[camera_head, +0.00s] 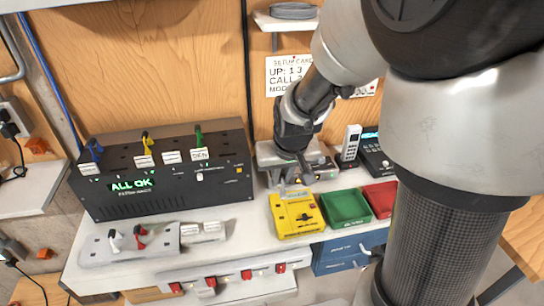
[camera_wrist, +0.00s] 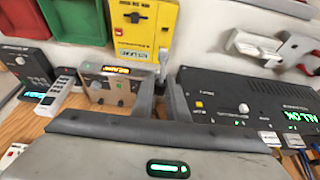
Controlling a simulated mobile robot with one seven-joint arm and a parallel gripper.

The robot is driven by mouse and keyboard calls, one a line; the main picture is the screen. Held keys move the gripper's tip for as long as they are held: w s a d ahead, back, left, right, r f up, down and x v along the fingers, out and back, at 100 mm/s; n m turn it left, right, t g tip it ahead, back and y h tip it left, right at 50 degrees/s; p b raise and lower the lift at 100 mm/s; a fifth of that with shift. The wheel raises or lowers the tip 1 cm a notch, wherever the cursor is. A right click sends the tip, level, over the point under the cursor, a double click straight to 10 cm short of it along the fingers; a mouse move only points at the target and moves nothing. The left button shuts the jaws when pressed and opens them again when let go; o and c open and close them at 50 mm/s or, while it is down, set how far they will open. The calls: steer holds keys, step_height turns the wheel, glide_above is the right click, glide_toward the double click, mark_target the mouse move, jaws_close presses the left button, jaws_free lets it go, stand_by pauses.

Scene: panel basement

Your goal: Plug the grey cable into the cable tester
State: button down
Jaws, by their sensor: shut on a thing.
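A yellow box (camera_head: 297,214), which looks like the cable tester, sits at the bench's front middle. In the wrist view the yellow box (camera_wrist: 150,28) shows a black part, a small red button and a white label. My gripper (camera_head: 291,187) is just behind the yellow box in the head view. In the wrist view my gripper (camera_wrist: 162,84) is shut on a small grey piece (camera_wrist: 163,60), which looks like the grey cable's plug. The plug's tip appears close to the yellow box's near edge; I cannot tell whether they touch. The cable's run is mostly hidden.
A black unit (camera_head: 165,180) reading "ALL OK" stands left, with blue, yellow and green plugs on top. Green (camera_head: 346,207) and red (camera_head: 380,198) trays lie right of the yellow box. A silver box with an amber display (camera_wrist: 110,88) and a white handset (camera_head: 350,143) stand close by.

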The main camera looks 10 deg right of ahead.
steer(key=shift+f+b, duration=2.5)
steer(key=shift+f, duration=1)
steer(key=shift+f+b, duration=1.1)
steer(key=shift+b, duration=0.4)
stand_by(1.2)
stand_by(0.4)
steer(key=c, duration=1.3)
jaws_free()
steer(key=shift+o, duration=0.2)
steer(key=shift+r, duration=0.15)
